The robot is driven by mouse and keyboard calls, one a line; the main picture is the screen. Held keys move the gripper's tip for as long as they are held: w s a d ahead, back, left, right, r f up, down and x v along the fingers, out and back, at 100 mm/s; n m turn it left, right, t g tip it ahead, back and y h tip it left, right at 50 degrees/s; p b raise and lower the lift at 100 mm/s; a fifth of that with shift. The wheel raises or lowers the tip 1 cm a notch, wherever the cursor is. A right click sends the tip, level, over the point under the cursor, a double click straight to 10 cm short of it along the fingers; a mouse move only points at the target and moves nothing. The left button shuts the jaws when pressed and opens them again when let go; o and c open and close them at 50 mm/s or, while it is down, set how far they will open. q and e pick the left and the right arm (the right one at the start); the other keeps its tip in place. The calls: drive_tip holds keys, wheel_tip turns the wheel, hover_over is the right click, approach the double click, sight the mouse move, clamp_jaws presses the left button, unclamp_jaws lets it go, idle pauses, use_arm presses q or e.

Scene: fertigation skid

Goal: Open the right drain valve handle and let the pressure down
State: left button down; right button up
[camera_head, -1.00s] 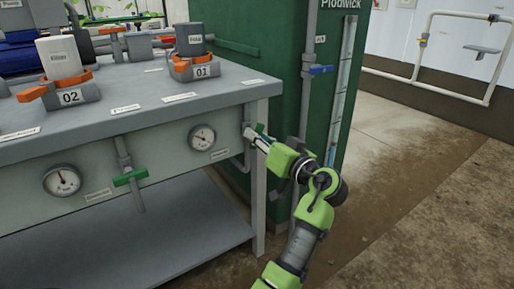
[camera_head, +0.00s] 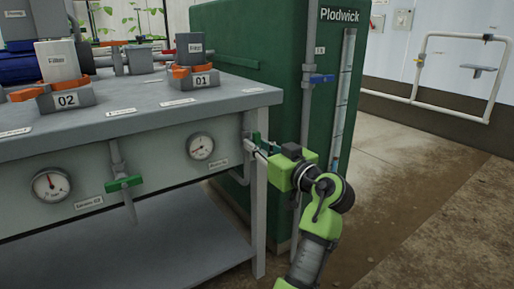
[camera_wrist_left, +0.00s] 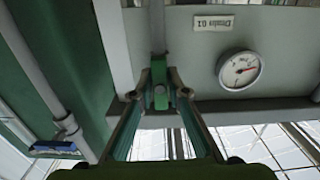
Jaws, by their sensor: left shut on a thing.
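The right drain valve handle (camera_head: 259,139) is green and sits on a grey pipe at the right end of the skid's front panel. My left gripper (camera_head: 258,150) is at it, and its fingers cover part of it. In the left wrist view the two fingertips (camera_wrist_left: 160,92) are closed on the green handle (camera_wrist_left: 158,76), below the grey pipe. How far the handle is turned is hard to tell. The right pressure gauge (camera_head: 201,146) is beside it and also shows in the wrist view (camera_wrist_left: 239,70); its reading is too small to tell. My right gripper is not in view.
A second green valve handle (camera_head: 123,184) lies crosswise on its pipe, next to the left gauge (camera_head: 50,185). The green cabinet (camera_head: 272,45) with a blue-handled valve (camera_head: 322,78) stands close behind my left gripper. The floor (camera_head: 430,190) at right is clear.

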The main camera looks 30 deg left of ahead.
sight(249, 105)
use_arm(q)
drive_tip(key=c, duration=2)
unclamp_jaws()
drive_tip(key=shift+a, duration=0.1)
drive_tip(key=shift+c, duration=0.2)
drive_tip(key=shift+r, duration=0.1)
wheel_tip(249, 105, up, 10)
drive_tip(key=shift+f, duration=0.1)
